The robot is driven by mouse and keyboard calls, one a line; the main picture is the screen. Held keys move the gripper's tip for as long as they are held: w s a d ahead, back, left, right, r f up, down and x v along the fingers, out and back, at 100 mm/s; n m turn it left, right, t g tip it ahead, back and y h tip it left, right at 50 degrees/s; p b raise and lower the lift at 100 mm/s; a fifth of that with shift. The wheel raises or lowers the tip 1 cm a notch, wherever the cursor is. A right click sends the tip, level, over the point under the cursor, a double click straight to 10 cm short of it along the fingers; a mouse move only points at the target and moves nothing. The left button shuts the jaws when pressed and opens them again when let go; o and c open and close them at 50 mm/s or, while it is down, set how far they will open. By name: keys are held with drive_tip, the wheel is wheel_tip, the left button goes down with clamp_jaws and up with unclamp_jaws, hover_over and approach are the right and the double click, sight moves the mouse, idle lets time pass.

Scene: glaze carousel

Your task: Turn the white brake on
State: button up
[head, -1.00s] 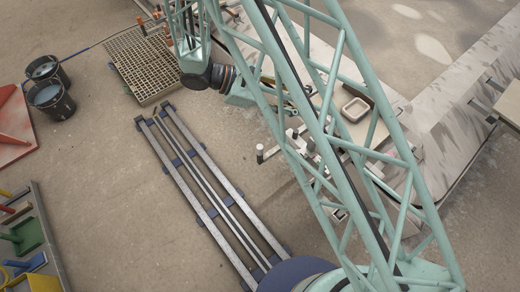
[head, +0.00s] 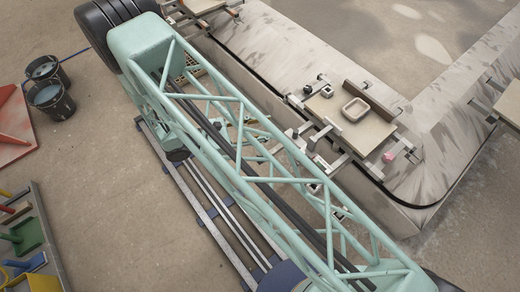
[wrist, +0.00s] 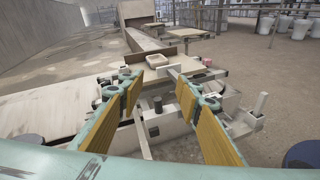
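My gripper (wrist: 157,76) is open and empty in the wrist view, its two fingers with yellow-orange pads spread wide. Beyond and between the fingertips lies a pale board with a small beige tray (wrist: 155,60). A whitish upright post (wrist: 259,104) on a pale bracket stands to the right of the right finger, apart from it; it may be the white brake, but I cannot tell for sure. A black knob (wrist: 157,104) shows between the fingers. In the head view my lattice arm hides my gripper and much of the carousel's near side.
In the head view the board (head: 362,132) sits at the carousel corner, with a pink piece (head: 389,156) beside it. Black buckets (head: 50,98) stand on the floor at left. Floor rails (head: 215,215) run under my arm. Coloured items lie on a rack (head: 30,235) at lower left.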

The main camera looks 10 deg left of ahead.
drive_tip(key=s+a+f+n+t+y, duration=0.3)
drive_tip(key=s+a+f+n, duration=0.1)
drive_tip(key=f, duration=0.7)
drive_tip(key=s+a+f+n+t+y, duration=0.3)
drive_tip(key=s+a+f+n+t, duration=0.1)
drive_tip(key=f, duration=0.7)
drive_tip(key=shift+s+f+n, duration=0.3)
drive_tip(key=shift+s+n, duration=0.2)
drive_tip(key=shift+s, duration=0.5)
drive_tip(key=shift+w, duration=0.2)
drive_tip(key=shift+r+b+x, duration=0.15)
drive_tip(key=shift+b+x, duration=0.25)
drive_tip(key=shift+x, duration=2.95)
drive_tip(key=shift+r+b+x, duration=0.1)
drive_tip(key=shift+b+x, duration=0.3)
drive_tip(key=shift+x, duration=2.95)
drive_tip(key=shift+w+a, duration=0.1)
drive_tip(key=shift+c, duration=0.5)
clamp_jaws()
